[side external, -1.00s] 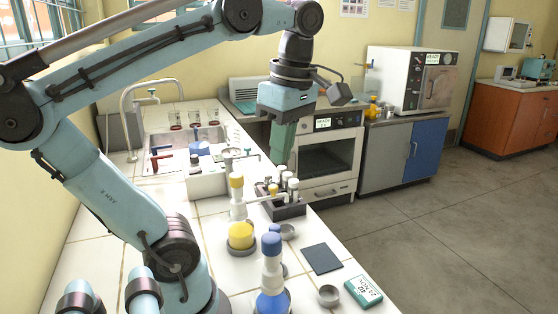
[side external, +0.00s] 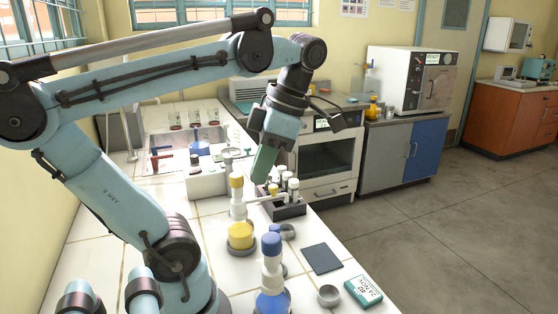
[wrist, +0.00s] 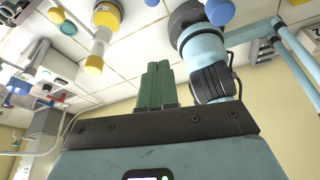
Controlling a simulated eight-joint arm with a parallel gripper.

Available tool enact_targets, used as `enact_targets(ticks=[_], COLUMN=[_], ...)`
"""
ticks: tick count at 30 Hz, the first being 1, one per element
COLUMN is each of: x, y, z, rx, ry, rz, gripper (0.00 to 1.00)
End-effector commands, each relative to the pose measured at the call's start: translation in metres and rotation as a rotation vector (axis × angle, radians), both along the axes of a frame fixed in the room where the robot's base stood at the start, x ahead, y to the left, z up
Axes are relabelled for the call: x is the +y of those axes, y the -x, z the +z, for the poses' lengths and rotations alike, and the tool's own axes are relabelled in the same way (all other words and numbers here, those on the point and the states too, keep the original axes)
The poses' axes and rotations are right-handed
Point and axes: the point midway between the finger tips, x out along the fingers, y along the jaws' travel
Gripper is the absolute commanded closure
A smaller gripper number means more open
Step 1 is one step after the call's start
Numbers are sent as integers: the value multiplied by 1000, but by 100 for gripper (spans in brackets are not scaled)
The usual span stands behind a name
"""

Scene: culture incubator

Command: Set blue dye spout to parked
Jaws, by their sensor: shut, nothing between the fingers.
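The blue dye dispenser (side external: 271,272) stands upright near the counter's front, with a blue bottle, white pump body and blue cap. A small blue piece (side external: 275,229) shows just behind its cap; I cannot tell clearly which way its spout points. A round blue cap (wrist: 219,12) shows at the top edge of the wrist view. My gripper (side external: 264,165), with green fingers, is shut and empty. It hangs tilted above the counter near the tube rack, behind and well above the blue dispenser. The closed fingers (wrist: 155,86) also show in the wrist view.
The yellow dispenser (side external: 240,236) stands behind the blue one, its white spout pointing right. A tube rack (side external: 287,210), dark pad (side external: 322,259), small metal cup (side external: 329,296) and teal box (side external: 363,291) lie along the right side. A sink (side external: 190,143) is behind.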

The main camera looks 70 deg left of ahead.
Motion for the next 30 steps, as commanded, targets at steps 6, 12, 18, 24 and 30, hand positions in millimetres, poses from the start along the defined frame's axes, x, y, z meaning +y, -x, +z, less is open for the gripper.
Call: enact_targets(ticks=[6,12,18,24,30], x=[1,4,7,8,2], y=[2,12,26,25,7], z=[-6,-34,-72,-96,-99], rx=[0,-1,-1,-1,-1], ry=[0,0,0,0,1], rz=[0,1,2,-4,-3], gripper=[100,100,100,100,100])
